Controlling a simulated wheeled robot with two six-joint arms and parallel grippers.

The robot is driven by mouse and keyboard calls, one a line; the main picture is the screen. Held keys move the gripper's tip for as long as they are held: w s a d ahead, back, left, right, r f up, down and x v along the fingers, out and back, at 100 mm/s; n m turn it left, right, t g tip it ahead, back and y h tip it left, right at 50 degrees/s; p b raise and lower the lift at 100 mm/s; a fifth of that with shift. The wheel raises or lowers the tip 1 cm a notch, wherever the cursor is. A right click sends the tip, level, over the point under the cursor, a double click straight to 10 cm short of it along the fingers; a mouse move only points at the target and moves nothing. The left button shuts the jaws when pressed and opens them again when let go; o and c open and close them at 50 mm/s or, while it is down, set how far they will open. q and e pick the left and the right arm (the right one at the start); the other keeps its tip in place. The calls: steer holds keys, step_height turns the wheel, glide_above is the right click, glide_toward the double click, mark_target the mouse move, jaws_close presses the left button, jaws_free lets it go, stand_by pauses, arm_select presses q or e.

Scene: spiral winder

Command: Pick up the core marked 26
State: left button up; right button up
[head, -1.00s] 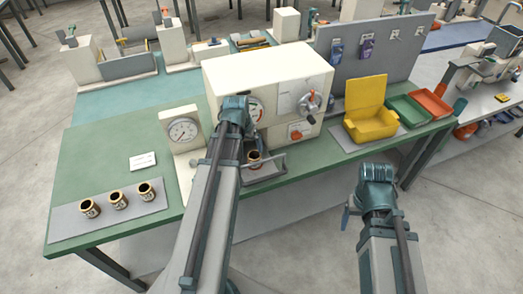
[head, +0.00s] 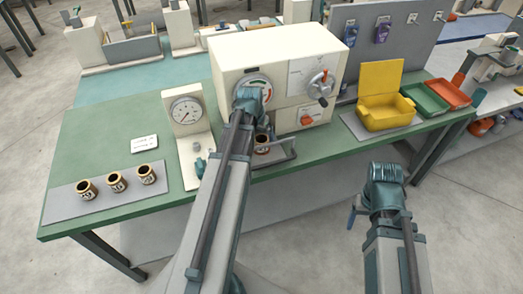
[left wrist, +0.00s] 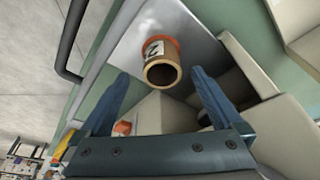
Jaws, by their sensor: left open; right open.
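One core (head: 262,145), tan with dark bands, stands on the tray at the front of the cream winder (head: 275,70). My left arm partly hides it. In the left wrist view a core (left wrist: 161,66) with a reddish rim and a white label shows beyond the fingers; I cannot read its full number. Three more cores (head: 87,190) (head: 117,182) (head: 146,174) stand on a grey mat at the left; their small numbers are unclear. My left gripper (left wrist: 160,76) is open and empty, in front of the winder. My right gripper (head: 384,180) is off the bench's front edge, empty.
A dial gauge (head: 187,112) on a cream stand is left of the winder. A white card (head: 145,143) lies near the mat. A yellow box (head: 385,112), a green tray (head: 425,99) and a red tray (head: 450,94) are at the right. The green bench is clear between the card and its back.

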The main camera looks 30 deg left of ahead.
mark_target(262, 141)
arm_select(q)
steer(key=shift+w+f, duration=0.1)
steer(key=shift+f, duration=0.2)
steer(key=b+x, duration=0.5)
steer(key=shift+w+a, duration=0.2)
steer(key=shift+w, duration=0.1)
steer(key=c, duration=1.4)
